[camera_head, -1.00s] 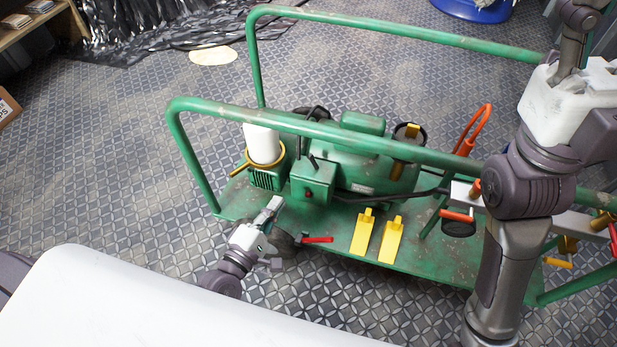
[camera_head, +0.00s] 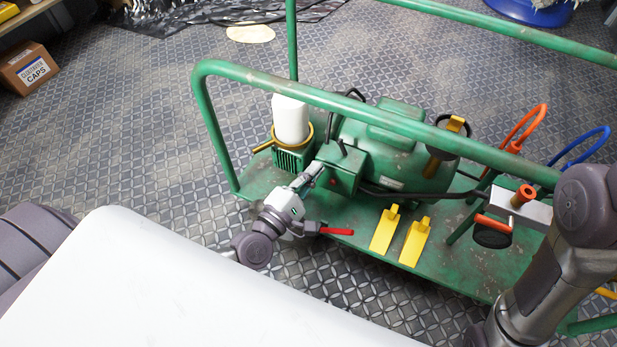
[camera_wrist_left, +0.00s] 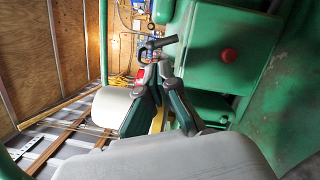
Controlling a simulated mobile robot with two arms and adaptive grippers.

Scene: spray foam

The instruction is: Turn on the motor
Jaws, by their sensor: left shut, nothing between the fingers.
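The green motor (camera_head: 385,150) stands on a green wheeled cart (camera_head: 465,265). A green control box (camera_head: 345,168) on its near side has a red button (camera_head: 333,182) on the front. In the left wrist view the control box (camera_wrist_left: 215,35) fills the upper right, with its red button (camera_wrist_left: 229,55) plain. A black lever (camera_wrist_left: 157,45) sticks out of the box's side. My left gripper (camera_head: 314,171) is shut and empty beside the box. In the left wrist view its fingertips (camera_wrist_left: 157,68) are close below the lever; I cannot tell whether they touch. My right gripper is out of view.
Green cart rails (camera_head: 400,122) run above the motor. A white cylinder (camera_head: 290,120) stands left of the box. A red-handled valve (camera_head: 335,231) lies below my left gripper. Two yellow pedals (camera_head: 400,232) are on the cart. A cardboard box (camera_head: 28,68) sits far left.

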